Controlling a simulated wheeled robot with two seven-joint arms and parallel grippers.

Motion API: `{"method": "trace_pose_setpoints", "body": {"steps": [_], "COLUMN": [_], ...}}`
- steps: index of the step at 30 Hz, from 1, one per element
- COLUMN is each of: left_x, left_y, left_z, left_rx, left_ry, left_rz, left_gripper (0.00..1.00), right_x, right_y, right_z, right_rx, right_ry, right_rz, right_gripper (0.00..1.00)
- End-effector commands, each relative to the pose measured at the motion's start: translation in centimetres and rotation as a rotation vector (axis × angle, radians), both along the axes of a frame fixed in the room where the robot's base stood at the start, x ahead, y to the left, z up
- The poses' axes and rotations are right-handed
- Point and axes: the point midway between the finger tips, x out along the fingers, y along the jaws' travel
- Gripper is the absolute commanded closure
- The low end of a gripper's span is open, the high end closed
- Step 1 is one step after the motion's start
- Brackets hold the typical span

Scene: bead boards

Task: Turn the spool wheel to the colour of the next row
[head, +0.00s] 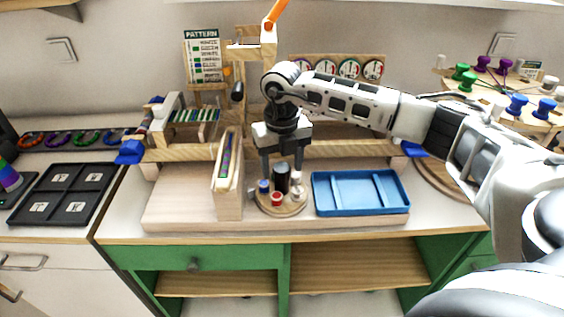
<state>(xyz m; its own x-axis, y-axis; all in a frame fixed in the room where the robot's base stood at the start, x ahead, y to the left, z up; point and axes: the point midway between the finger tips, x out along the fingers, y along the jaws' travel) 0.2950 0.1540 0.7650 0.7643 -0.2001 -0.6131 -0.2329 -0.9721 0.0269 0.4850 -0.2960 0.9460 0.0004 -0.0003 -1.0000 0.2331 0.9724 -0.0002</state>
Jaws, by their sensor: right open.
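A small round wooden wheel (268,208) lies on the wooden base, with a black upright knob (282,177) at its middle. Around the knob stand a blue peg (264,186), a red peg (277,199) and a whitish peg (297,192). My right gripper (282,170) points down over the wheel, open, its fingers on either side of the knob; contact cannot be told. A round wooden stand (537,122) at the right carries green, purple, white and blue spools. A pattern card (202,56) with colour rows stands at the back; its words are hard to read. My left gripper is not in view.
A blue tray (361,209) sits right of the small wheel. A wooden block with a bead strip (229,190) stands close at its left. A wooden frame (185,153) runs behind. A black tray (64,194) lies far left.

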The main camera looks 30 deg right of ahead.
Motion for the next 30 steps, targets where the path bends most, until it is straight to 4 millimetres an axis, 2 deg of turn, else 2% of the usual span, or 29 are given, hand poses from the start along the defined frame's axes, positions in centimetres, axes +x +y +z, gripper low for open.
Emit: {"method": "trace_pose_setpoints", "body": {"steps": [2,6,7,19,30], "left_x": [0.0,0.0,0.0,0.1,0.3], "left_y": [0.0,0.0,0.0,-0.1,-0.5], "left_z": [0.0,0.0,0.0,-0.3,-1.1], "left_rx": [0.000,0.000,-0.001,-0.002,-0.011], "left_ry": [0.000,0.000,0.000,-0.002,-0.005], "left_rz": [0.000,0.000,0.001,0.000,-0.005], "left_gripper": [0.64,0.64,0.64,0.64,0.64], "right_x": [0.0,0.0,0.0,0.0,0.1], "right_y": [0.0,0.0,0.0,0.0,-0.1], "right_z": [0.0,0.0,0.0,0.0,0.0], "right_rx": [0.000,0.000,0.000,0.000,0.000], "right_ry": [0.000,0.000,0.000,0.000,-0.003], "right_rz": [0.000,0.000,0.000,0.057,0.335], "right_gripper": [0.45,0.84,0.87,0.87,0.87]}}
